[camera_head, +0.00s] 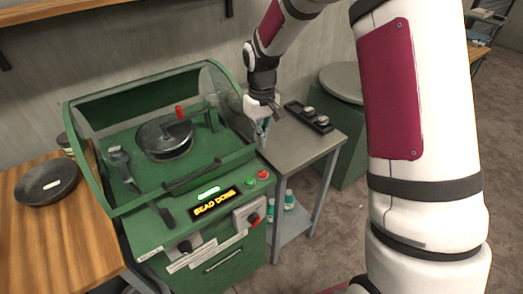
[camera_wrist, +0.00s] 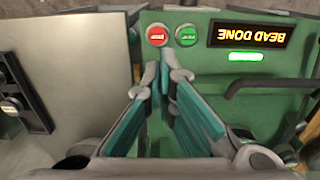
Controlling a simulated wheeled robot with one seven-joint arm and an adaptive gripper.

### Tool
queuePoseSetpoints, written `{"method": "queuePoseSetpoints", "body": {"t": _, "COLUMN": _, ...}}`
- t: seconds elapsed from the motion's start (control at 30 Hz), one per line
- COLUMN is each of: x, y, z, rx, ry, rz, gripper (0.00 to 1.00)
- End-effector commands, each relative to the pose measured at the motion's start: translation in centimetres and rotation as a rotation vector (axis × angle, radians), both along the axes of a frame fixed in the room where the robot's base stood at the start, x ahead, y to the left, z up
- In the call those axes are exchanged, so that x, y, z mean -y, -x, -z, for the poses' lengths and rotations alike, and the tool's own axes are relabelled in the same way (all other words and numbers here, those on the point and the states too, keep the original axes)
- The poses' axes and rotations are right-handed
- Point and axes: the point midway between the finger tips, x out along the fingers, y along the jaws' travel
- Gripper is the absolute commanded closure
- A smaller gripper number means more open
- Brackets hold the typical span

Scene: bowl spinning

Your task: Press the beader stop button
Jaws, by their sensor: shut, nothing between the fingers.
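The red stop button (camera_head: 263,174) is on the front panel of the green beader machine (camera_head: 150,232), at the right end. The green button (camera_head: 250,183) is just left of it. In the wrist view the red button (camera_wrist: 157,35) and green button (camera_wrist: 187,35) lie side by side, upside down, just beyond my fingertips. My gripper (camera_head: 264,128) is shut and empty, above the machine's right edge beside the grey side table. In the wrist view my gripper's teal-padded fingers (camera_wrist: 160,75) point toward the buttons, and I see no contact.
The lit display (camera_head: 215,204) reads "BEAD DONE". A clear guard (camera_head: 225,100) stands open-framed over the machine, with a round pan (camera_head: 165,140) inside. A grey side table (camera_head: 295,142) carries a black tray with knobs. A dark bowl (camera_head: 46,182) sits on the wooden bench at left.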

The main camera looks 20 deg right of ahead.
Motion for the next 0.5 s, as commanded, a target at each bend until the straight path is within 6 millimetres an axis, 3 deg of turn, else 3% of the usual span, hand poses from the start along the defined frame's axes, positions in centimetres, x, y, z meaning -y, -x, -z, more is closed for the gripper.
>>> {"method": "queuePoseSetpoints", "body": {"t": 0.5, "x": 0.0, "y": 0.2, "z": 9.6, "rx": -0.004, "ry": 0.000, "rz": -0.001, "gripper": 1.00}}
